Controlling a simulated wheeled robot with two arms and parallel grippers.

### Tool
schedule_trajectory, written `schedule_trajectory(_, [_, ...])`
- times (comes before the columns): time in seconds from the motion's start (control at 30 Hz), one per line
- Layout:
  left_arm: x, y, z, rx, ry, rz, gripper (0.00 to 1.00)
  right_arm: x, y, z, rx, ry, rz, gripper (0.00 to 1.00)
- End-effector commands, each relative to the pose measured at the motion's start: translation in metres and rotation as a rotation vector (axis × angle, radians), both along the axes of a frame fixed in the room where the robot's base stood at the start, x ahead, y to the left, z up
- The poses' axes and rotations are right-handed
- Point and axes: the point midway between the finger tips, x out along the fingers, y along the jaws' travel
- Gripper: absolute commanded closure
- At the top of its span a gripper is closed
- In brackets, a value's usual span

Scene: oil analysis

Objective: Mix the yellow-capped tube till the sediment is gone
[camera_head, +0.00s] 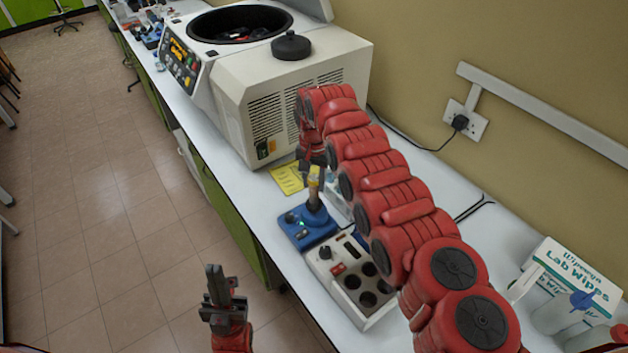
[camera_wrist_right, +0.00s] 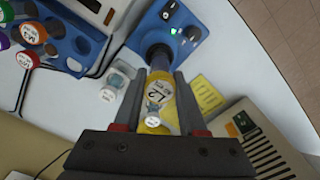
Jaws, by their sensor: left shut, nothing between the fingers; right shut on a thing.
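The yellow-capped tube (camera_wrist_right: 159,92), with a white label reading "L2", is between the fingers of my right gripper (camera_wrist_right: 158,98). Its cap points toward the wrist camera, and its lower end meets the dark cup on the blue mixer (camera_wrist_right: 190,22). In the head view my right gripper (camera_head: 314,172) is above the blue mixer (camera_head: 305,236), and a bit of the tube (camera_head: 313,181) shows. A green light is lit on the mixer. I cannot make out any sediment. My left gripper (camera_head: 222,288) is shut and empty, in front of the bench over the floor.
A grey block with round wells (camera_head: 346,296) stands just in front of the mixer. A large centrifuge (camera_head: 270,85) and a yellow note (camera_head: 286,180) are behind it. A blue rack (camera_wrist_right: 62,38) holds several coloured-cap tubes. A small vial (camera_wrist_right: 115,84) stands beside the tube. A wipes box (camera_head: 566,277) is at right.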

Motion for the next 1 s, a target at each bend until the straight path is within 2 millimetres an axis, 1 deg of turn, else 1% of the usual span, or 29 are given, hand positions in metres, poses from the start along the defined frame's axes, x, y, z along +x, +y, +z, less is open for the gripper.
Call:
schedule_trajectory(0.63, [0.0,0.0,-0.005,0.0,0.0,0.0,1.0,-0.0001,0.0,-0.007,0.0,0.0,0.0,1.0])
schedule_trajectory(1.0, [0.0,0.0,-0.0047,0.0,0.0,0.0,1.0,-0.0004,0.0001,-0.0069,-0.001,0.001,0.0,1.0])
